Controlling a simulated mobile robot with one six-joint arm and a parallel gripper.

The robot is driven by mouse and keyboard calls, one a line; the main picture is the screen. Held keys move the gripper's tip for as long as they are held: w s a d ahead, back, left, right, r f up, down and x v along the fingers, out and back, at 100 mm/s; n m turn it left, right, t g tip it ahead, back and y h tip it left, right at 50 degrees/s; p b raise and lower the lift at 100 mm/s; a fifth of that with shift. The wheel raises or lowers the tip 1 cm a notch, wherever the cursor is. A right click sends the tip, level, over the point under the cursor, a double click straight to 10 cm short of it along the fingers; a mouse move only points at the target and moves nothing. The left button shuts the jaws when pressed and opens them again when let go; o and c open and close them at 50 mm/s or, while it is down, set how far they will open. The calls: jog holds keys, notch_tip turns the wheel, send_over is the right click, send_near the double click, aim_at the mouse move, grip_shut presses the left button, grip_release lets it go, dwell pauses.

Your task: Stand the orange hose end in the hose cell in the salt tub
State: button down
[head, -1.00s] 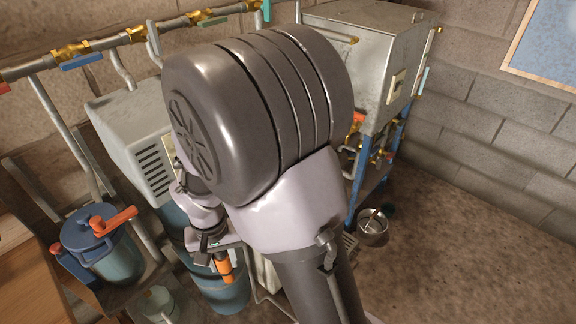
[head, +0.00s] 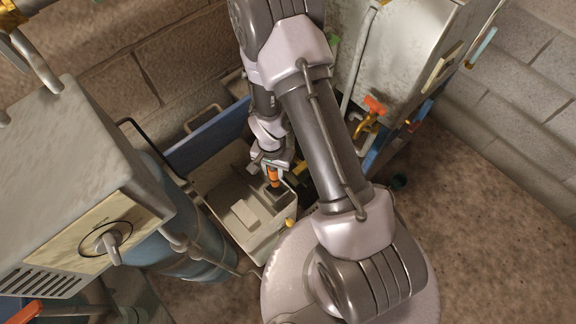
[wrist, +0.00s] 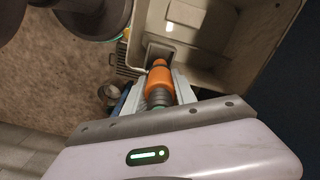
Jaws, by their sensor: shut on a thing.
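The orange hose end (head: 273,175) is held in my gripper (head: 271,164), its tip pointing down. It also shows in the wrist view (wrist: 159,82), with a grey ribbed part between the gripper fingers (wrist: 161,97). The salt tub (head: 249,240) is a beige, open box below the gripper; its wall shows in the wrist view (wrist: 250,75). A dark square opening, the hose cell (wrist: 153,50), lies in the tub's corner, in line with the hose tip. I cannot tell whether the tip is inside the cell or just above it.
Pale blocks (head: 244,214) stand inside the tub. A blue panel (head: 209,137) is behind it, and a blue drum (head: 200,245) stands to its left. A metal still box (head: 398,60) with an orange-handled tap (head: 374,107) is to the right. Floor is clear at far right.

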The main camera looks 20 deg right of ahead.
aim_at(276, 184)
notch_tip(276, 184, down, 11)
jog(key=b, duration=0.6)
jog(key=shift+s+d, duration=0.1)
jog(key=shift+r, duration=0.35)
jog(key=shift+f, duration=0.3)
jog(key=c, duration=1)
grip_release()
jog(key=shift+r, duration=0.1)
jog(key=shift+r, duration=0.1)
